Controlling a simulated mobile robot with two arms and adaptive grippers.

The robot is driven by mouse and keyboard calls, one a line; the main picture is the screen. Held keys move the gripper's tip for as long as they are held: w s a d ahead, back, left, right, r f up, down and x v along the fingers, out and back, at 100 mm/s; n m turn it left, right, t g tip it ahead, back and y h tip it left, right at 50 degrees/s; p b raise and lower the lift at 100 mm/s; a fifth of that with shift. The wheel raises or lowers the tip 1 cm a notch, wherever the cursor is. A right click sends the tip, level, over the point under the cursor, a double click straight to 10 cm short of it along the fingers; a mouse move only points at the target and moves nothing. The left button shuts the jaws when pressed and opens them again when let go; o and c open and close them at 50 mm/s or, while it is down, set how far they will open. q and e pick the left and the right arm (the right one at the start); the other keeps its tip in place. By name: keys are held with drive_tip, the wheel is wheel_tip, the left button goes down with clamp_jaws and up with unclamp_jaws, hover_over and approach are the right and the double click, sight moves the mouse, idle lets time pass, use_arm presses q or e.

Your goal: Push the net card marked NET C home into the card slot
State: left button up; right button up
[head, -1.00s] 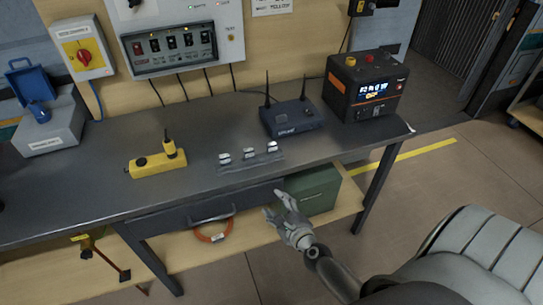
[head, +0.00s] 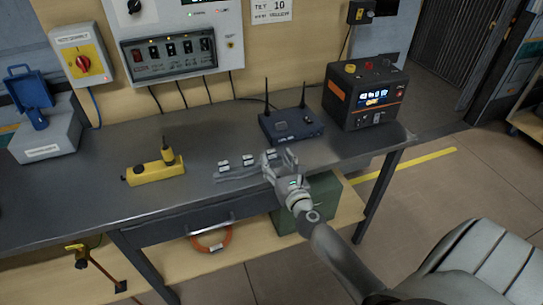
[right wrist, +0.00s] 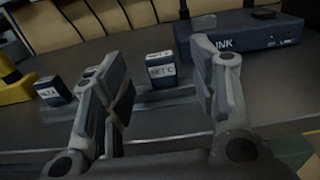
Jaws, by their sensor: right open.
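The net card marked NET C (right wrist: 161,68) is a small dark block with a white label. In the right wrist view it stands between my open fingers and beyond them, apart from both. In the head view my right gripper (head: 280,160) covers most of that spot. Two similar cards, the left one (head: 223,165) and the middle one (head: 248,160), stand on a low grey strip (head: 238,176) on the bench. The dark blue router (head: 291,125) with two antennas stands behind. I cannot make out the card slot. My left gripper is out of view.
The dark bench (head: 90,190) has a yellow device (head: 153,173) left of the cards. A black and orange power unit (head: 365,95) stands at the back right. A wall panel (head: 180,50) rises behind. The bench front is largely clear.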

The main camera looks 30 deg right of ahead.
sight(272, 153)
drive_tip(key=x, duration=0.5)
drive_tip(key=c, duration=0.9)
